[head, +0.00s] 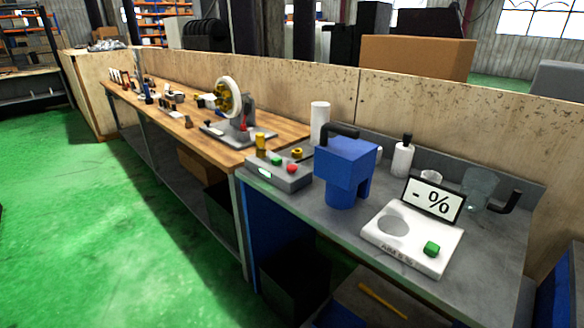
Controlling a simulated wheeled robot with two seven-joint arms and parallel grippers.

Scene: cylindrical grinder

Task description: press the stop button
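A grey control box (262,177) sits near the front left corner of the grey bench. On its top are a red button (292,168), which looks like the stop button, and a green button (276,160) to its left. The red button is uncovered in this view. Neither of my grippers is in view.
A blue machine (345,163) with a black handle stands right of the box. A white device (400,248) with a "- %" screen (434,199) is farther right. Green floor (120,230) is open.

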